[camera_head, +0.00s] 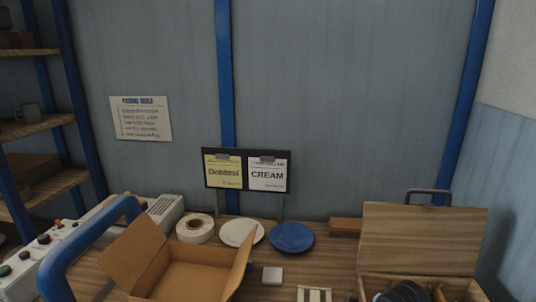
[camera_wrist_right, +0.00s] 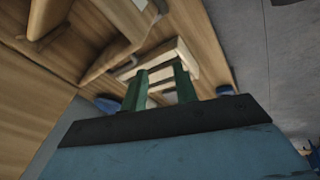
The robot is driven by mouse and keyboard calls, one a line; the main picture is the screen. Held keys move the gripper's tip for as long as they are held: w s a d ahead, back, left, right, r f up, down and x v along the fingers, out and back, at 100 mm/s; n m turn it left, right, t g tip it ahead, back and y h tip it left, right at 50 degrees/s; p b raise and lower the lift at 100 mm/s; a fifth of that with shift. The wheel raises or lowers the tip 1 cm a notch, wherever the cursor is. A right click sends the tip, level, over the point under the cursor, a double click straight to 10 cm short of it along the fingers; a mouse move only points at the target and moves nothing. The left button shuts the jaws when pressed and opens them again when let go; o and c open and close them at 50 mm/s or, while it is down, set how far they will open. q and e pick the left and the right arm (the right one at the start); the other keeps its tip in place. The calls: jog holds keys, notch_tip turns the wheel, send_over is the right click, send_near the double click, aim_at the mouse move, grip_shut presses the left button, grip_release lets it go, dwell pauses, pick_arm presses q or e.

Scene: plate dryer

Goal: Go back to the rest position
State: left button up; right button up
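My right gripper (camera_wrist_right: 161,70) shows in the right wrist view. Its two green fingers stand apart with a visible gap and nothing held between them. A pale slatted wooden piece (camera_wrist_right: 174,60) lies beyond the fingertips; I cannot tell the exact distance. In the head view I make out neither gripper, and my left gripper is not in view. A white plate (camera_head: 238,233) and a blue plate (camera_head: 292,237) lie flat side by side on the wooden table (camera_head: 335,262).
An open cardboard box (camera_head: 190,279) stands front left, beside a blue tube frame (camera_head: 88,240). A wooden case (camera_head: 422,240) with its lid up stands at right, dark items inside. A slatted rack (camera_head: 314,295) is at the front edge. Signs (camera_head: 246,170) stand behind the plates.

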jog(key=s+d+f+m, duration=0.1)
jog(key=s+m, duration=0.9)
jog(key=s, duration=1.3)
notch_tip(320, 180, down, 32)
jog(key=s+f+g+b, duration=0.1)
jog(key=s+g+b, duration=0.1)
jog(key=b, duration=0.5)
jog(key=s+d+f+b, duration=0.3)
jog(key=s+f+b, duration=0.2)
jog(key=s+f, duration=1.1)
notch_tip(320, 180, down, 4)
jog(key=shift+s+r+n+g+h+b, duration=0.1)
jog(key=shift+s+n+g+h+b, duration=0.2)
jog(key=shift+g+h+b, duration=0.1)
